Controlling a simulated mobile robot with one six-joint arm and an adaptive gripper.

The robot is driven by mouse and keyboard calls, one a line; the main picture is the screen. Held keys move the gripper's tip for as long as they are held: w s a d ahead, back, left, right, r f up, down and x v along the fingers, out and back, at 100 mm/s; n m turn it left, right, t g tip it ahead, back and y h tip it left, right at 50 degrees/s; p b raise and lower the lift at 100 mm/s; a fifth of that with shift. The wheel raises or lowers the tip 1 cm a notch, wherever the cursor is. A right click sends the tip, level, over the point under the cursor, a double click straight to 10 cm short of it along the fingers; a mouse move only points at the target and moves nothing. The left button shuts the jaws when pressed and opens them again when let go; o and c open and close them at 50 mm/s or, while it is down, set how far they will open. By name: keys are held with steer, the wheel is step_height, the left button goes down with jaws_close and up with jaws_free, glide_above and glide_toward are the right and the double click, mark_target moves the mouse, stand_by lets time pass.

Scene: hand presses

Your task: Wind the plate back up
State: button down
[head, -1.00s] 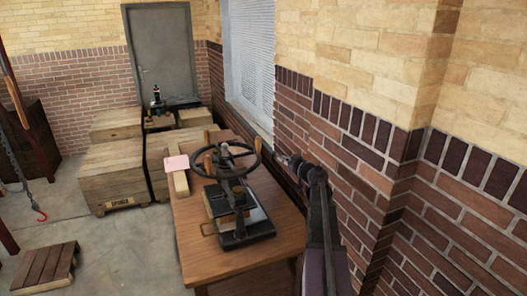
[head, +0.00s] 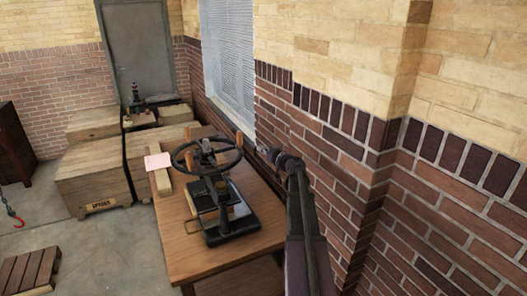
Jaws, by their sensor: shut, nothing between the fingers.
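A black hand press (head: 228,222) stands on a wooden table (head: 222,262). Its handwheel (head: 206,157) is on top, on a central screw. The pressing plate (head: 207,201) is below the wheel, over the press base; at this size I cannot tell the gap beneath it. My gripper (head: 266,152) is to the right of the handwheel, near the brick wall, apart from the wheel. It is shut and empty.
A pink pad (head: 157,161) and a wooden block (head: 161,182) lie at the table's far left. Wooden crates (head: 95,176) stand behind. The brick wall (head: 340,170) is close on the right. A pallet (head: 28,268) and a red hook (head: 17,221) are at left, with open floor between.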

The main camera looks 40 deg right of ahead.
steer(key=w+a, duration=0.1)
steer(key=w, duration=1)
steer(key=shift+a, duration=0.1)
steer(key=shift+w, duration=0.15)
steer(key=shift+w, duration=0.75)
steer(key=shift+s+d+f, duration=0.1)
steer(key=shift+d, duration=0.1)
steer(key=s+d, duration=0.3)
steer(key=s, duration=1)
steer(key=shift+s, duration=0.3)
